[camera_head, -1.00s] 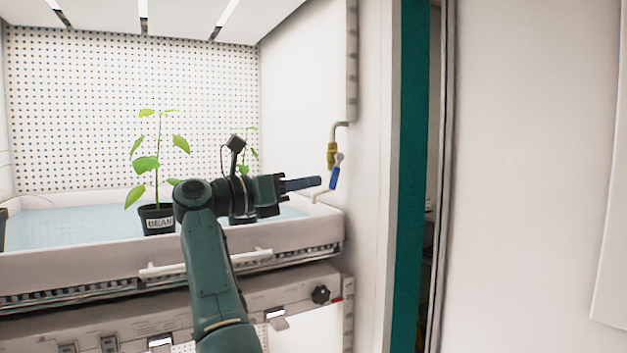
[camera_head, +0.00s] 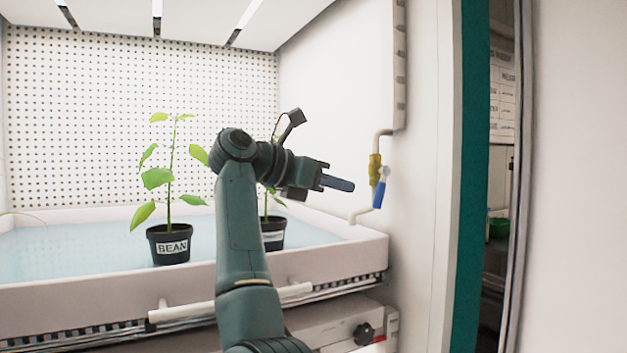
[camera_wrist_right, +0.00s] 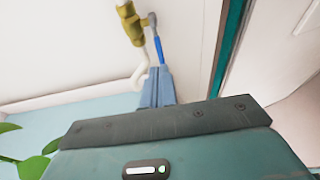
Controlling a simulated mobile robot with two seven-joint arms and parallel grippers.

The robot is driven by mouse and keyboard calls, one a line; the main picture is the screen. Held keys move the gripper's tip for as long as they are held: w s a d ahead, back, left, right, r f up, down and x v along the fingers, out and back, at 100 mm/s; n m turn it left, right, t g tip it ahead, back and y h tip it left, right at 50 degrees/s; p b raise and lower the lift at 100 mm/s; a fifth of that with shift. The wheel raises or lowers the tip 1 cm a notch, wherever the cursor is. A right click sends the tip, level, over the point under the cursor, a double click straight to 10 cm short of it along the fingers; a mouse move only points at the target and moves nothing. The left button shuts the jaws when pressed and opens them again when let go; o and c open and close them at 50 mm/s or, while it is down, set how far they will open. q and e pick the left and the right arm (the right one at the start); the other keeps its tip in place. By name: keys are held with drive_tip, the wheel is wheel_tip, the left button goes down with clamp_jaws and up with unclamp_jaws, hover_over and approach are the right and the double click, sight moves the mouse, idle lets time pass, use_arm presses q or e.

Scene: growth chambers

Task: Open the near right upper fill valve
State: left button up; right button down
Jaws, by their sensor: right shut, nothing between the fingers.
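The fill valve (camera_head: 375,168) is a brass body on a white pipe on the chamber's right wall, with a blue lever (camera_head: 380,190) hanging down and slightly tilted. My right gripper (camera_head: 350,185) is shut and empty, its blue fingers pointing right, a short way left of the lever in the head view. In the right wrist view the valve (camera_wrist_right: 132,26) and its blue lever (camera_wrist_right: 158,48) show just beyond the shut fingertips (camera_wrist_right: 158,75). I cannot tell the exact gap in depth. My left gripper is not in view.
Two potted plants stand in the tray (camera_head: 330,262): a bean plant (camera_head: 171,245) and another pot (camera_head: 273,235) partly behind my right arm. A white handle bar (camera_head: 185,312) and a dark knob (camera_head: 363,334) are below. A teal door edge (camera_head: 468,180) stands at right.

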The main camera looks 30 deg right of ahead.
sight(375, 197)
drive_tip(key=x, duration=0.5)
drive_tip(key=shift+d+f, duration=0.1)
drive_tip(key=shift+d, duration=0.1)
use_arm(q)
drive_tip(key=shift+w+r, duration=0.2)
use_arm(e)
drive_tip(key=h+b, duration=0.1)
drive_tip(key=f+b, duration=0.1)
drive_tip(key=shift+s+d+f+h+b, duration=0.1)
drive_tip(key=shift+d+f+h+b, duration=0.2)
drive_tip(key=shift+f+h, duration=0.1)
drive_tip(key=shift+d+h+b, duration=0.2)
drive_tip(key=shift+h+b, duration=0.2)
drive_tip(key=shift+h, duration=0.1)
drive_tip(key=shift+d, duration=0.1)
drive_tip(key=shift+r+h, duration=0.2)
drive_tip(key=shift+h, duration=0.1)
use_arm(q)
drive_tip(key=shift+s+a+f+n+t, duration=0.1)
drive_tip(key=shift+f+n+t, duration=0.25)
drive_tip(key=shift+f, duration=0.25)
